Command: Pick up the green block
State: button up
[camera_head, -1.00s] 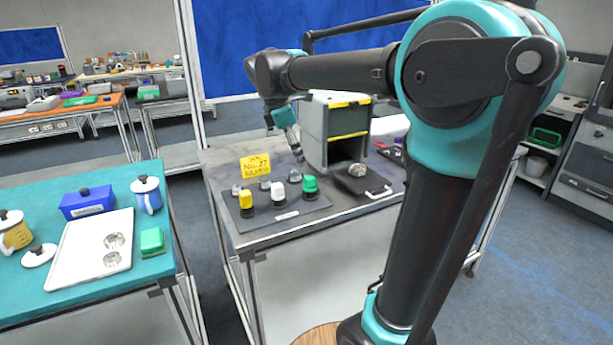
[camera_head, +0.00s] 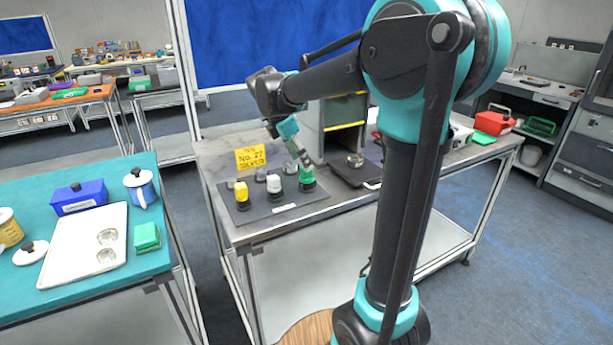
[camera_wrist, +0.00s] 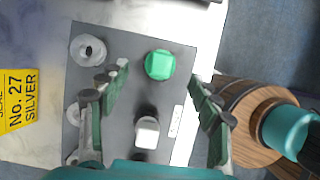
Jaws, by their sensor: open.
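A green block (camera_head: 307,174) with a dark base stands at the right end of a dark mat (camera_head: 283,212) on the grey table. It also shows in the wrist view (camera_wrist: 159,65), from above, between and just beyond the fingers. My gripper (camera_wrist: 160,78) is open and empty above the mat; in the head view, my gripper (camera_head: 303,159) is just above the green block, partly overlapping it. Whether they touch cannot be told. A white block (camera_head: 276,182) and a yellow block (camera_head: 241,190) stand in a row to its left.
Grey translucent pieces (camera_wrist: 88,50) stand behind the row. A yellow card (camera_head: 250,158) reads "No. 27". A grey cabinet (camera_head: 340,128) and black tray (camera_head: 352,170) stand to the right. Another green box (camera_head: 146,236) is on the teal table (camera_head: 105,170).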

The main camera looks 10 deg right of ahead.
aim_at(307, 175)
jog(key=shift+x, duration=2.65)
jog(key=shift+s, duration=0.1)
jog(key=shift+c, duration=0.4)
jog(key=c, duration=1.2)
